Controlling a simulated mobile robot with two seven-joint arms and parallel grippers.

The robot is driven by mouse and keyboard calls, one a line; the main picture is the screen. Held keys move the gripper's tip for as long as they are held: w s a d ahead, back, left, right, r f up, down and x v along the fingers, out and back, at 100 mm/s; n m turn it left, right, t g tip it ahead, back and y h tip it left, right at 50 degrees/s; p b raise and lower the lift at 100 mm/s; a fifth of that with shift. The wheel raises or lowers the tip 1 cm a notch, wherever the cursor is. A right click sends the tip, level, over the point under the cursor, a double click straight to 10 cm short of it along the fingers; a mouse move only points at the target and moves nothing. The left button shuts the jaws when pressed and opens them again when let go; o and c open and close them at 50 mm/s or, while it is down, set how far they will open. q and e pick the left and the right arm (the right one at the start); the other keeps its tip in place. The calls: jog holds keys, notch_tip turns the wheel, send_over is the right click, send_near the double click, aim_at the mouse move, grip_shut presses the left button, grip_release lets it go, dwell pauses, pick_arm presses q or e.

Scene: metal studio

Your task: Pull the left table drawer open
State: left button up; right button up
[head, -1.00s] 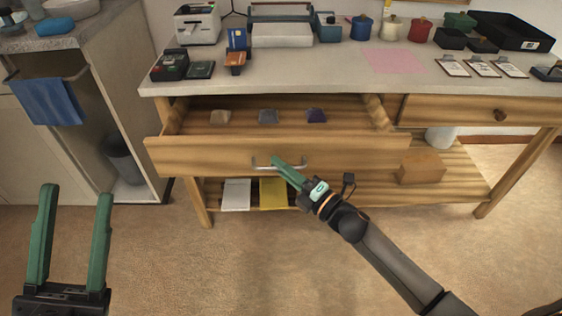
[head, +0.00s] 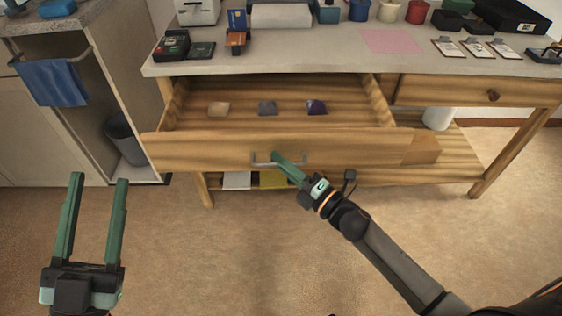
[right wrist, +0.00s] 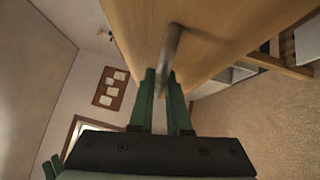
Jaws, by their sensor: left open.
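The left table drawer (head: 215,152) is wooden and stands well out from the table, showing its inside. Its metal bar handle (head: 262,163) is on the middle of the front. My right gripper (head: 276,157) is at the handle. In the right wrist view the handle (right wrist: 172,45) runs between the green fingers (right wrist: 161,85), which are closed on it. Part of the handle is hidden by the fingers. My left gripper (head: 98,180) is open and empty, over the floor left of the drawer.
Three small stone-like pieces, including a purple one (head: 316,107), lie in the drawer. A shut right drawer (head: 470,93) is beside it. A wooden block (head: 423,149) and white cylinder (head: 438,117) are on the lower shelf. The floor in front is clear.

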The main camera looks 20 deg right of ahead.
jog(key=shift+o, duration=0.7)
jog(key=shift+s+d, duration=0.1)
jog(key=shift+s, duration=0.1)
pick_arm(q)
notch_tip(320, 180, down, 6)
jog(key=w+n+g+y+p, duration=0.1)
jog(key=w+n+y, duration=0.1)
jog(key=y, duration=0.1)
jog(key=shift+w+a+r+n, duration=0.25)
jog(key=shift+w+a+n, duration=0.05)
jog(key=shift+w+n, duration=0.1)
pick_arm(e)
jog(key=v, duration=1.2)
